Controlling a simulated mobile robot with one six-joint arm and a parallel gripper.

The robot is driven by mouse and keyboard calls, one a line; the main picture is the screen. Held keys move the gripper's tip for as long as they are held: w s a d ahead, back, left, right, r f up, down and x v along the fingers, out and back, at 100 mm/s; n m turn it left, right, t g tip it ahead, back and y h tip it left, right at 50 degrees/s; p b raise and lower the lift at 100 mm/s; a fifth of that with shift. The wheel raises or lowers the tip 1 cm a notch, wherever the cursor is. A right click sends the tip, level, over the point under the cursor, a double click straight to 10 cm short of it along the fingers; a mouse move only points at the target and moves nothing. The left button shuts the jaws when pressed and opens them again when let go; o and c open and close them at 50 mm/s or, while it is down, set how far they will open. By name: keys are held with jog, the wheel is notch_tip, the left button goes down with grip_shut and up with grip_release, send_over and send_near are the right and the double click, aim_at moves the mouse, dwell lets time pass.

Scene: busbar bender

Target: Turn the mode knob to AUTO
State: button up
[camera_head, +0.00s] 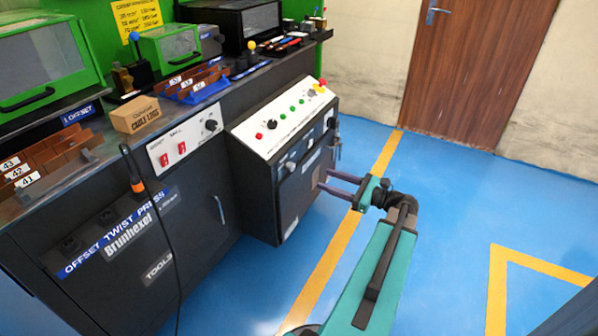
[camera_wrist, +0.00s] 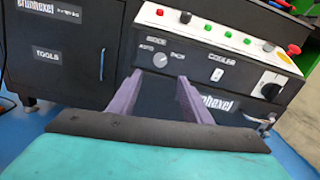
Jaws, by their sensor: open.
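The mode knob (camera_wrist: 161,59) is a small round grey knob on the front face of the control box (camera_wrist: 222,65). In the wrist view its label MODE is above it, with AUTO at its left and what looks like INCH at its right. Its pointer direction is too small to tell for sure. In the head view the knob (camera_head: 290,167) is at the left part of the box's front face. My gripper (camera_wrist: 160,78) is open and empty, its two purple fingers pointing at the box just below the knob. In the head view my gripper (camera_head: 326,180) is in front of the box, right of the knob.
Beside the knob are a white COOLER switch (camera_wrist: 217,74) and a black rotary switch (camera_wrist: 270,88). A red button (camera_wrist: 293,49) and several small buttons sit on the sloped top. Keys (camera_wrist: 262,121) hang at the right. Blue floor (camera_head: 450,190) is clear on the right.

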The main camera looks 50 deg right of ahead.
aim_at(293, 168)
jog(key=b+x, duration=0.3)
jog(key=x, duration=0.8)
jog(key=shift+w, duration=0.4)
jog(key=c, duration=1.1)
